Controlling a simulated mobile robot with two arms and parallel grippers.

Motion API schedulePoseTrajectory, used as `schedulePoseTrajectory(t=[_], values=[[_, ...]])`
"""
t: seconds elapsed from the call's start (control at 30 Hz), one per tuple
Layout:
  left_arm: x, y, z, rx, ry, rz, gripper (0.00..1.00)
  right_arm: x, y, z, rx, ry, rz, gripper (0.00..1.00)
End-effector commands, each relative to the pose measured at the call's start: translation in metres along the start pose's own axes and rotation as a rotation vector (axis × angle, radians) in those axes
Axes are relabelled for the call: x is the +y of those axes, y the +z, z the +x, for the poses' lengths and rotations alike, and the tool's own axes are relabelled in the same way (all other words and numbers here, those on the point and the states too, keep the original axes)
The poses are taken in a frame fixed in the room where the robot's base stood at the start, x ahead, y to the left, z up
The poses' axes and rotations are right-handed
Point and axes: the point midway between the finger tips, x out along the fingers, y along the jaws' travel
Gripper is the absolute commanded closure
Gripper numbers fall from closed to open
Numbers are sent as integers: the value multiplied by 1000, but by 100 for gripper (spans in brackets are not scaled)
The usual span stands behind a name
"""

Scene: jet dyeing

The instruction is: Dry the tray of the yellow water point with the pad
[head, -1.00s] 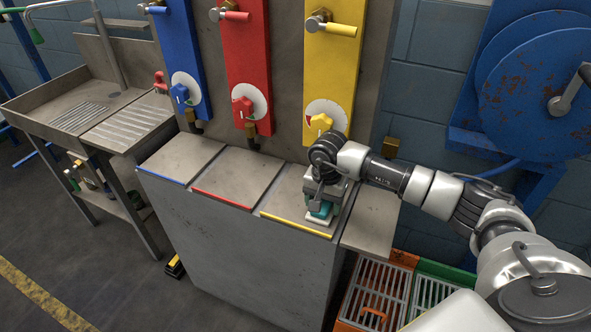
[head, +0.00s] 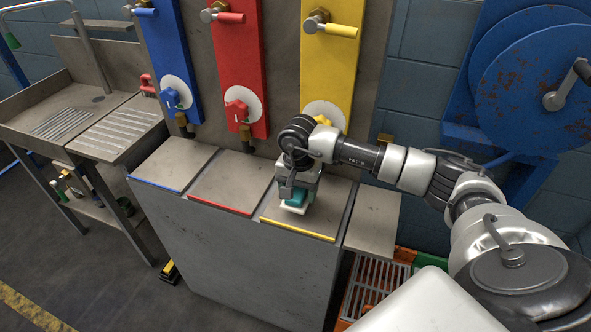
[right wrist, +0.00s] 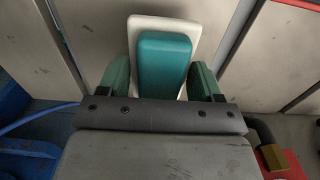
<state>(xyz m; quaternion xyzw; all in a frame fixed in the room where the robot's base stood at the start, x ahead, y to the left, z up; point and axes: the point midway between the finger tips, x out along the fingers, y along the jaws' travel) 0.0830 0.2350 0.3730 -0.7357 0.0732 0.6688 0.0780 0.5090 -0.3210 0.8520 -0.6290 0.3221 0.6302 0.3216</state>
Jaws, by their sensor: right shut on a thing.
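The yellow water point (head: 328,60) is a yellow panel with a tap handle at its top and a round white dial at its foot. Its tray (head: 326,206) is a flat grey metal surface with a yellow front edge. My right gripper (head: 296,192) is over the left part of this tray, pointing down. It is shut on the pad, which has a teal grip and a white base (head: 292,205). In the right wrist view the pad (right wrist: 163,60) sits between the two green fingers (right wrist: 162,82). Whether the base touches the tray is hard to tell. My left gripper is not in view.
Red (head: 235,70) and blue (head: 165,60) water points stand to the left, with their own trays. A steel sink bench (head: 120,128) is at far left. A blue reel (head: 530,80) is on the right wall. A slatted crate (head: 372,285) stands below right.

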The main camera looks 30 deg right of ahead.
Motion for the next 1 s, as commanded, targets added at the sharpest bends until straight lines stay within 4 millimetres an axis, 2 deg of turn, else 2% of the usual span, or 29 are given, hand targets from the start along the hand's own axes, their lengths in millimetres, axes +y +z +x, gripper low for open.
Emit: schedulePoseTrajectory(t=[0.1,0.5,1.0], values=[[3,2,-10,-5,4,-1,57,0,0,-15,2,-3,4,57],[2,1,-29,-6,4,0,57,2,0,-49,2,-2,19,57],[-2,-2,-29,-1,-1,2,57,2,1,-51,1,-2,20,57]])
